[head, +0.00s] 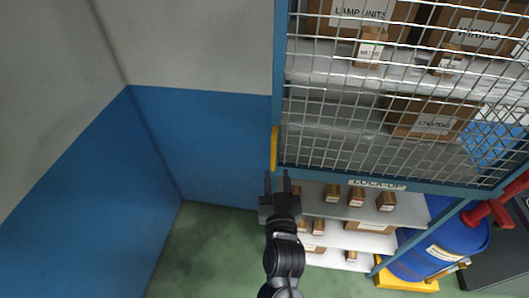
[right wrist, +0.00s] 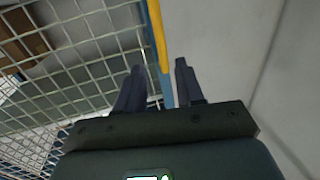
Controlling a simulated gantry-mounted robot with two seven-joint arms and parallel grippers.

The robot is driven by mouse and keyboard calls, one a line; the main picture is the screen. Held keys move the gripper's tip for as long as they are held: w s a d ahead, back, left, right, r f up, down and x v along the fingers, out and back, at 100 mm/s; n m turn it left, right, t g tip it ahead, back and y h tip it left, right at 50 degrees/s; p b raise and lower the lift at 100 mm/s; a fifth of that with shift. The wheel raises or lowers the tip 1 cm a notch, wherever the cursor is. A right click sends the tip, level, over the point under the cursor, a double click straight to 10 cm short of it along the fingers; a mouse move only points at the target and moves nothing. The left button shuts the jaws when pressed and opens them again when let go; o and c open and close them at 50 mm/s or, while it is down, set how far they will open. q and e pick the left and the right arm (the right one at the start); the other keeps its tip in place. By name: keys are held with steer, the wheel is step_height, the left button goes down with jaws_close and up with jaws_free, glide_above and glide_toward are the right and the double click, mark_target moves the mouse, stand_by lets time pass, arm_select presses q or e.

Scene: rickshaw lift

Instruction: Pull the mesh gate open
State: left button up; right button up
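The mesh gate (head: 385,176) is a grey wire grid in a blue frame, standing in front of the shelves. It also fills the left of the right wrist view (right wrist: 85,47). A yellow upright handle (head: 273,148) is on its left edge. My right gripper (head: 277,183) is open just below the handle, fingers pointing up toward it. In the right wrist view, the handle (right wrist: 158,36) runs down between the two fingertips (right wrist: 160,68); I cannot tell whether either finger touches it. My left gripper is not in view.
Shelves behind the mesh hold labelled cardboard boxes (head: 432,121). Lower white shelves (head: 345,240) carry small boxes. A blue drum (head: 445,245) with a red fitting (head: 492,210) stands at right on a yellow base (head: 405,281). Blue-and-grey walls (head: 215,140) close the left; green floor (head: 200,255) is clear.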

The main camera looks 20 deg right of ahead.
mark_target(273, 153)
steer(key=p+x, duration=0.2)
steer(key=x, duration=0.8)
steer(key=shift+a, duration=0.15)
steer(key=shift+f, duration=0.1)
jaws_close()
